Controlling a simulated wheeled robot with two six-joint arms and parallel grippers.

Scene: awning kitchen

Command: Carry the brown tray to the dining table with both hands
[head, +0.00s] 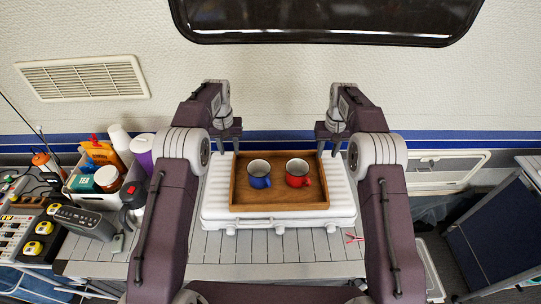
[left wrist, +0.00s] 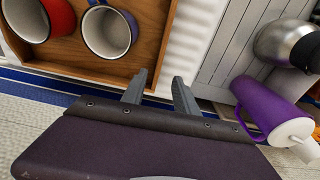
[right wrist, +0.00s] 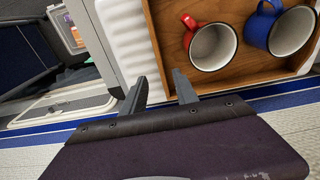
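The brown tray (head: 280,206) is a wooden, rimmed tray lying on a white ribbed case (head: 215,200). A blue mug (head: 259,176) and a red mug (head: 297,175) stand upright inside it. My left gripper (head: 229,145) is open and empty above the tray's far left corner. In the left wrist view its spread fingers (left wrist: 158,92) sit beside the tray's side wall (left wrist: 165,45). My right gripper (head: 328,146) is open and empty by the far right corner. In the right wrist view its fingers (right wrist: 158,90) are spread near the tray's side wall (right wrist: 157,40). Neither visibly grips the tray.
The case rests on a grey slatted table (head: 290,245). At left stand a filled caddy (head: 85,180), a purple tumbler (head: 143,150) and a radio-like box (head: 84,222). The wall with a blue stripe is close behind. A dark blue chair (head: 495,235) stands at right.

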